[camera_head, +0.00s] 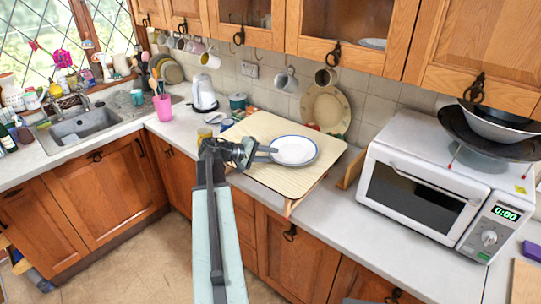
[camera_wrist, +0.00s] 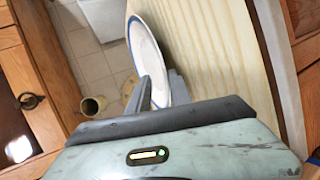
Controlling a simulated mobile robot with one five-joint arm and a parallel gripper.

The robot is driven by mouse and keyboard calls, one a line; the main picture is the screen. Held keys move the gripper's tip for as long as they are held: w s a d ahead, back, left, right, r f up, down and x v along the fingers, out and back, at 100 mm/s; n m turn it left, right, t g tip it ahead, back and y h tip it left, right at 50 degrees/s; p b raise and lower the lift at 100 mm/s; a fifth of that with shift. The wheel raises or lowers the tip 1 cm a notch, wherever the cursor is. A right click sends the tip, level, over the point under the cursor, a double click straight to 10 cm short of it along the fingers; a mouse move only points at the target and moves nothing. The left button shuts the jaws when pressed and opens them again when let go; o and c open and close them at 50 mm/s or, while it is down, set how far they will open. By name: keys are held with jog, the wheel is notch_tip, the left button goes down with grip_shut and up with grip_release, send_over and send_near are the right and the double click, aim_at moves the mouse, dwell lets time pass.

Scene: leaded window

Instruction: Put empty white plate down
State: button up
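The white plate (camera_head: 294,149) has a blue rim and looks empty. In the head view it appears over the light wooden board (camera_head: 262,126) on the counter, with a greyish edge or shadow along its lower side. I cannot tell whether it touches the board. My gripper (camera_head: 266,154) reaches it from the left, at its near rim. In the wrist view the plate (camera_wrist: 146,42) runs between the two fingers of my gripper (camera_wrist: 160,91), which hold its rim. The fingers hide part of the plate. The board (camera_wrist: 215,50) fills the right side there.
A white microwave (camera_head: 425,190) with a dark wok on top stands right of the board. A kettle (camera_head: 203,93) and a pink utensil cup (camera_head: 162,107) stand to the left. Mugs hang on the tiled wall behind.

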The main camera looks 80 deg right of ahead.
jog(key=shift+r, duration=0.1)
jog(key=p+v, duration=0.4)
jog(key=v, duration=0.7)
jog(key=shift+w+r+p, duration=0.15)
jog(key=shift+w+p, duration=0.05)
jog(key=shift+p, duration=0.15)
jog(key=shift+w+a, duration=0.2)
jog(key=shift+a, duration=0.1)
jog(key=shift+w, duration=0.1)
jog(key=w+a+f+n+t+y, duration=0.15)
jog(key=w+a+f+t, duration=0.3)
jog(key=w+a, duration=0.8)
jog(key=w+a+f+n+t+y, duration=0.1)
jog(key=w+a+f+n+t, duration=0.3)
jog(key=w+a, duration=0.85)
jog(key=w+a+f+n+y, duration=0.1)
jog(key=w+a+f+y, duration=0.1)
jog(key=a, duration=1.1)
jog(key=w+a+f+n+t+y, duration=0.1)
jog(key=w+a, duration=0.4)
jog(key=a, duration=0.8)
jog(key=w+a+f+n+y, duration=0.2)
jog(key=w+a+f+y, duration=0.1)
jog(key=a, duration=0.9)
jog(key=shift+w+a+t, duration=0.3)
jog(key=shift+a+t, duration=0.05)
jog(key=shift+a, duration=0.05)
